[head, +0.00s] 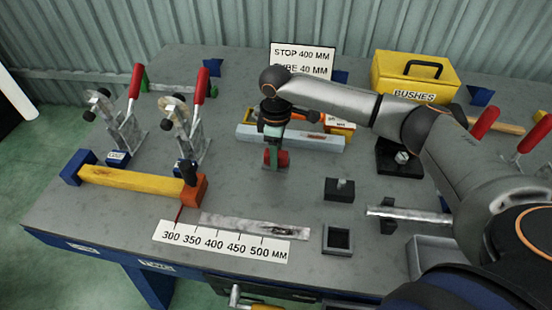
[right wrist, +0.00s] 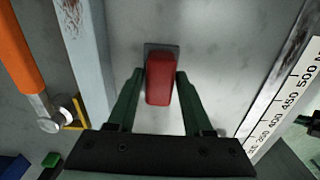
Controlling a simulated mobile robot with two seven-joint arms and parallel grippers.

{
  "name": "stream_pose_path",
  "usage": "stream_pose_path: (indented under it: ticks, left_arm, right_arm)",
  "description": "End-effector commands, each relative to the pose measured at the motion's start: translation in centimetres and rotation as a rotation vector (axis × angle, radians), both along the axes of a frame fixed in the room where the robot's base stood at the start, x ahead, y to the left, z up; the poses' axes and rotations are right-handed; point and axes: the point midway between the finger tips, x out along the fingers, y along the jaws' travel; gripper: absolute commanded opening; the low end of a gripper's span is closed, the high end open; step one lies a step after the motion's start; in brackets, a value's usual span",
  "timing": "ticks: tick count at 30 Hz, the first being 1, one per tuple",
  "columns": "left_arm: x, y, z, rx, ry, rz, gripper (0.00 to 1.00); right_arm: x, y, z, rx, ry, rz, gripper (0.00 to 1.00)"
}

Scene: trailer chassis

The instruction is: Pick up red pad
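The red pad (right wrist: 160,79) stands on a small dark base plate on the grey bench, upper middle of the right wrist view. In the head view the red pad (head: 283,159) shows partly behind my right gripper (head: 272,155). The right gripper's two green fingers (right wrist: 159,82) are spread on either side of the pad, with a narrow gap visible at the left finger. How firmly the right finger sits against the pad is hard to tell. My left gripper is not in the frames.
A light steel tube (head: 290,137) lies just behind the gripper. Left are toggle clamps (head: 195,125) with red handles and a yellow bar (head: 135,179). A ruler strip (head: 222,241) lies in front. Dark blocks (head: 339,190) and a yellow box (head: 400,75) are to the right.

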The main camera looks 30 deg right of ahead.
Motion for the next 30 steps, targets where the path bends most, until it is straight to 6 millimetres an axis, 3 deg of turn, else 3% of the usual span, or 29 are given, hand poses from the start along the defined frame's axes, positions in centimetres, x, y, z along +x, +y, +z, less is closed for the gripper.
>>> stream_pose_path:
  ticks: [1,13,30]
  left_arm:
    - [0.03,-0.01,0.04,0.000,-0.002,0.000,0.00]
    - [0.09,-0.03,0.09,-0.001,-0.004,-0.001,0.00]
    - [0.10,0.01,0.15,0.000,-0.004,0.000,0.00]
  right_arm:
    - [0.01,0.01,0.01,0.000,0.000,0.000,0.44]
    - [0.00,0.00,0.02,0.000,0.000,0.000,0.00]
    - [0.07,0.02,0.58,0.001,-0.002,0.000,0.00]
